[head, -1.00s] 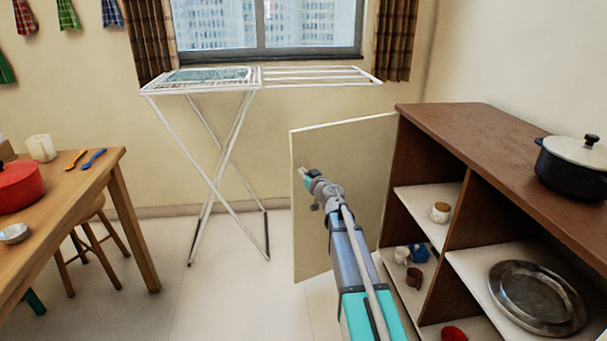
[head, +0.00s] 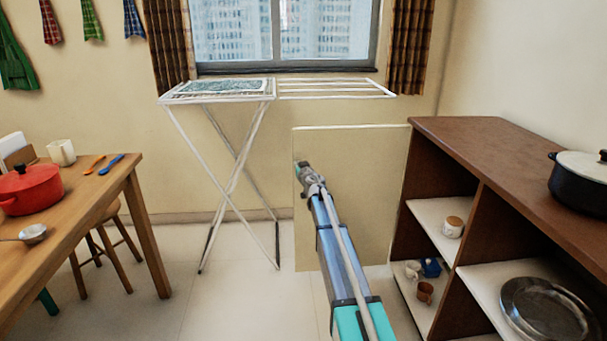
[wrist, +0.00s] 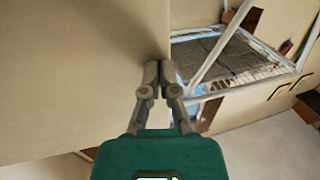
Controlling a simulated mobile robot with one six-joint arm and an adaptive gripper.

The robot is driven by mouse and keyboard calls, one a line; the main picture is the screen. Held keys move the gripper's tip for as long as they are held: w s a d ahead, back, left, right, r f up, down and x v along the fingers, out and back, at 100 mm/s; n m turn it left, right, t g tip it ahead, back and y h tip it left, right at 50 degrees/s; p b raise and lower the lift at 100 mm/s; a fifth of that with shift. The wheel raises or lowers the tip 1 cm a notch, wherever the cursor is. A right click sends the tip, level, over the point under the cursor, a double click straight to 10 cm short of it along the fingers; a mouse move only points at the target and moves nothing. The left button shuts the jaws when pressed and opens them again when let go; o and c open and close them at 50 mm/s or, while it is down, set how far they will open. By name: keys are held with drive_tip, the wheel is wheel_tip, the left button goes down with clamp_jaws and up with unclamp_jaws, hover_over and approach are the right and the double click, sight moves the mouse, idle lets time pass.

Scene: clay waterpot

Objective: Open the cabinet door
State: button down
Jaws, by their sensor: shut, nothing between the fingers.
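The cabinet (head: 490,160) stands at the right, with a brown top and open shelves. Its flat beige door (head: 365,205) stands swung wide out from the cabinet's far end, leaving the shelves exposed in the head view. My gripper (head: 299,165) is shut and empty in front of the door, near its free left edge. In the wrist view, the closed fingertips (wrist: 159,68) are right beside the edge of the door (wrist: 80,70). I cannot tell whether they touch it.
A white drying rack (head: 230,170) stands behind and left of the door. A wooden table (head: 90,195) with a red pot (head: 30,188) is at the left. A dark pot (head: 580,185) sits on the cabinet. Floor between table and door is clear.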

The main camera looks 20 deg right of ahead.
drive_tip(key=w, duration=0.3)
drive_tip(key=w+d, duration=0.1)
drive_tip(key=w, duration=0.2)
drive_tip(key=w+d, duration=0.1)
drive_tip(key=w, duration=0.2)
drive_tip(key=shift+s, duration=0.15)
drive_tip(key=s+a, duration=0.6)
drive_tip(key=s, duration=0.6)
drive_tip(key=shift+s, duration=0.25)
